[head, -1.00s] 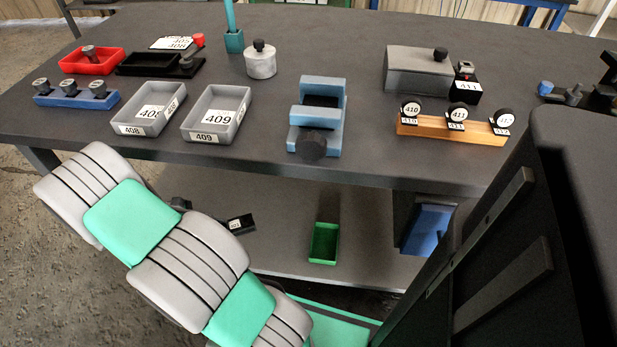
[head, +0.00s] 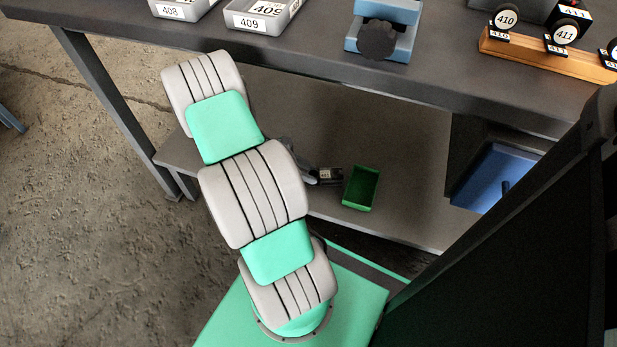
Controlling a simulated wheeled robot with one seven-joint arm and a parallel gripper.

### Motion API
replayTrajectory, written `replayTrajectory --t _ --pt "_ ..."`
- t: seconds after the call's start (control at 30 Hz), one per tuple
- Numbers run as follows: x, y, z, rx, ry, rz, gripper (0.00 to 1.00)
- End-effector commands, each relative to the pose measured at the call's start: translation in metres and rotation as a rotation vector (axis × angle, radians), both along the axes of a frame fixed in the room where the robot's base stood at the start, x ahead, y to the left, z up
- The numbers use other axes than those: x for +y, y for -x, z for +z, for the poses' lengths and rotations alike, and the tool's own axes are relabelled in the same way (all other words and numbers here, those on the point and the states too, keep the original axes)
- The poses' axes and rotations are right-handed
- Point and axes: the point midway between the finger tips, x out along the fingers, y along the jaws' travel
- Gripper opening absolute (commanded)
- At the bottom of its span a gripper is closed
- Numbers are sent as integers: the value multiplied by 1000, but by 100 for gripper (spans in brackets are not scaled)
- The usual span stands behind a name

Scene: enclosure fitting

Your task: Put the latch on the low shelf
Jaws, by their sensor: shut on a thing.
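My gripper (head: 314,176) is mostly hidden behind my own arm, with only its dark end showing over the low shelf. It is shut on a small black piece with a pale label, seemingly the latch (head: 330,176). The label is too small to read. The low shelf (head: 405,218) is the grey board under the workbench. The latch appears just left of a green bin (head: 361,188) on that shelf. I cannot tell whether the latch touches the shelf.
The workbench top (head: 440,84) overhangs the shelf. A blue tray (head: 490,178) sits under the bench at the right. The shelf is bare around and right of the green bin. Grey trays, a blue fixture (head: 385,27) and a wooden rack (head: 545,55) stand on the bench.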

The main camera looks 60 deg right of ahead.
Motion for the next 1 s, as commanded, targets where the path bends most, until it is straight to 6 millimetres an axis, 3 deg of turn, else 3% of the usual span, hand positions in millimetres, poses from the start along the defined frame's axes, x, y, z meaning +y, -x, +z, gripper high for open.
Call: replayTrajectory --t 0.03,0.37,0.4,0.63,0.87,1.0 --pt "0 0 -13 -1 1 0 0" --pt "0 -1 -12 0 2 0 0" --pt "0 -1 -11 -1 1 0 34" --pt "0 -1 -11 -1 1 0 52" --pt "0 -1 -11 -1 1 0 52" --pt "4 -8 2 -1 2 3 52"
